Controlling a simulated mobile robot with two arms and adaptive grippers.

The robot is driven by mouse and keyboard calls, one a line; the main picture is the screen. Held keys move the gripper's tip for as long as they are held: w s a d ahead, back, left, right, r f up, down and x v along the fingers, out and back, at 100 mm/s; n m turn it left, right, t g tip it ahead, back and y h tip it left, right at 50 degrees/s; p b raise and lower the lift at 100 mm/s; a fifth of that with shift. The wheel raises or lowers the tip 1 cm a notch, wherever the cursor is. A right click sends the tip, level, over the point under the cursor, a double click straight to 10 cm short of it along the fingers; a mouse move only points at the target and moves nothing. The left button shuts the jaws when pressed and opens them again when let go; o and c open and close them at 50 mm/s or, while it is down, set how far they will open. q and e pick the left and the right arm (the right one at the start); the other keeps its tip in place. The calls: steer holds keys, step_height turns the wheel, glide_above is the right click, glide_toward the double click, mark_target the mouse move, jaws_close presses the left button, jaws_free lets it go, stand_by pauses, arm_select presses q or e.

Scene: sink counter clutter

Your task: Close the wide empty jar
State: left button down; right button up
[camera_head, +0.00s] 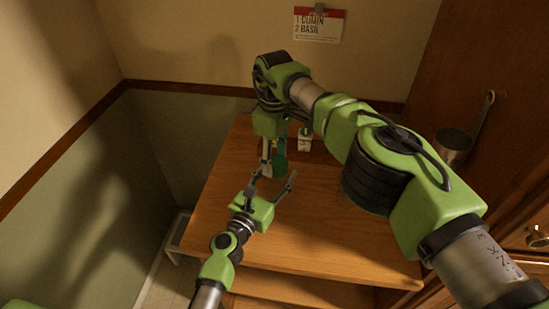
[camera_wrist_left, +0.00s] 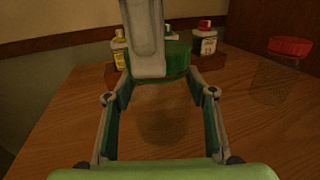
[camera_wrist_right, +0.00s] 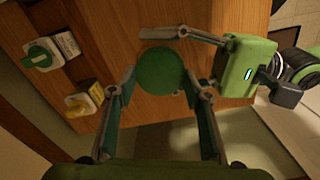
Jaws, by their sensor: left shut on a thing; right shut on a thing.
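The wide jar is clear and hard to make out; its faint body (camera_wrist_left: 165,125) stands on the wooden counter between my left fingers in the left wrist view. My left gripper (camera_head: 272,181) is shut on the jar from the near side. A round green lid (camera_wrist_right: 160,70) is between the fingers of my right gripper (camera_head: 267,168), which reaches down from above and is shut on it. The lid also shows over the jar in the left wrist view (camera_wrist_left: 178,60), partly behind a right finger. I cannot tell whether it touches the rim.
A clear jar with a red lid (camera_wrist_left: 290,47) stands to the right. Small capped bottles (camera_wrist_left: 205,42) stand in a wooden rack behind. A metal cup (camera_head: 453,146) is at the right by the cabinet. The counter's front (camera_head: 330,235) is clear.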

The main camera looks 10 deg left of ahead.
steer(key=shift+w+m, duration=0.1)
steer(key=shift+m, duration=0.9)
steer(key=o, duration=0.7)
steer(key=shift+r, duration=0.1)
steer(key=shift+r, duration=2.2)
steer(key=shift+c, duration=0.3)
